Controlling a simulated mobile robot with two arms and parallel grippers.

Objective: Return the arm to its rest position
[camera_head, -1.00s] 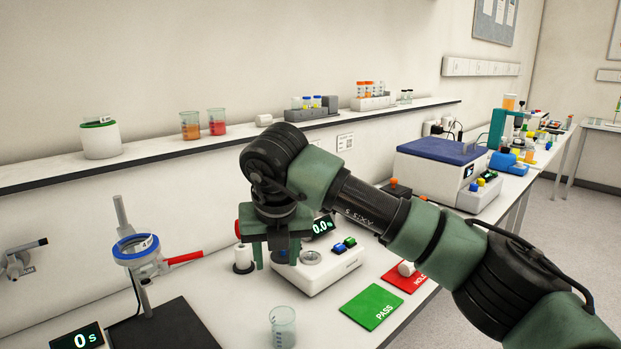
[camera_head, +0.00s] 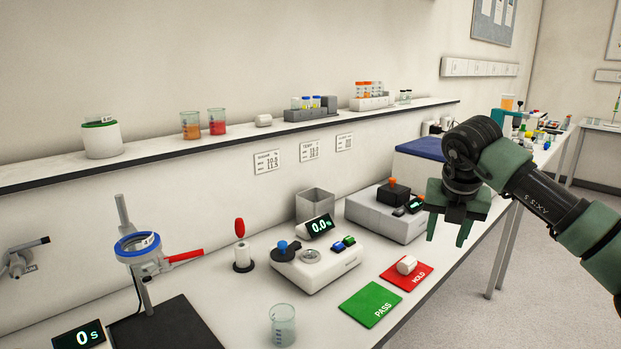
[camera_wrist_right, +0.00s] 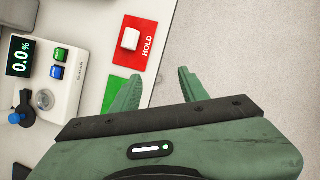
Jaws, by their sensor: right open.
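My right gripper (camera_head: 450,226) is open and empty, held in the air at the right, by the front edge of the bench. Its two green fingers (camera_wrist_right: 157,90) show apart in the right wrist view, with only floor and bench edge beyond them. My right arm comes in from the right of the head view. My left gripper is in neither view.
The bench (camera_head: 235,318) carries a 0.0 % meter (camera_head: 325,265), a green PASS mat (camera_head: 370,304), a red HOLD mat (camera_head: 420,277) with a white cylinder (camera_head: 406,265), and a beaker (camera_head: 283,325). A grey box device (camera_head: 383,217) stands behind my gripper. Floor (camera_head: 560,240) lies open at right.

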